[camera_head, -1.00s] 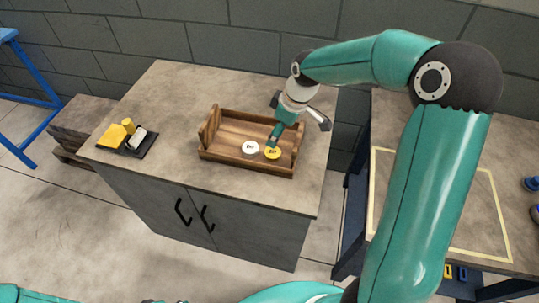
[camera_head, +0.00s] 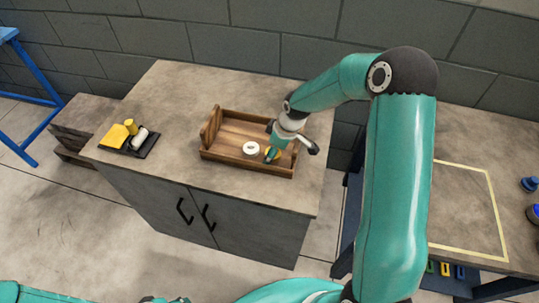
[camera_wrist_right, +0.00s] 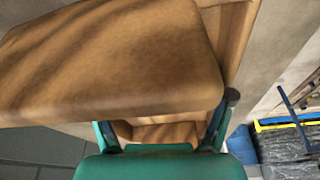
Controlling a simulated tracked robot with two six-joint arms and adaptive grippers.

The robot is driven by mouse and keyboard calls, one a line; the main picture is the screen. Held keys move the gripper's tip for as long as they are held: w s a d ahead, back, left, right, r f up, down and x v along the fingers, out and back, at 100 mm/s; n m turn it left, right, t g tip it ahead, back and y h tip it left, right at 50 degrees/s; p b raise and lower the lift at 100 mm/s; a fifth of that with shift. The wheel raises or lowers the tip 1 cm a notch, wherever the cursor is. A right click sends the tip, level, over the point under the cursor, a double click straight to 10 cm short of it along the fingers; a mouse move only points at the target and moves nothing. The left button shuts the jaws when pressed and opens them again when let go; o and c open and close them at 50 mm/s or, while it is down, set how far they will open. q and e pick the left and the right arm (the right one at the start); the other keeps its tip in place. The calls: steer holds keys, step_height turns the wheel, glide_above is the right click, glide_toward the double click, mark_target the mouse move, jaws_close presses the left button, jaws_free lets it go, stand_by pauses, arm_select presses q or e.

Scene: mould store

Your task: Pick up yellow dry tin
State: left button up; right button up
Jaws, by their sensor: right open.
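No tin can be made out there. My left gripper is not in view.
The tray's right wall (camera_head: 293,160) is close to my right gripper. A dark pad (camera_head: 146,146) with yellow items and a white roll lies at the left of the cabinet top (camera_head: 180,110). The top between pad and tray is clear. A taped workbench (camera_head: 465,205) stands right.

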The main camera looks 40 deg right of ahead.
steer(key=c, duration=1.1)
steer(key=shift+r, duration=0.15)
steer(key=shift+c, duration=0.2)
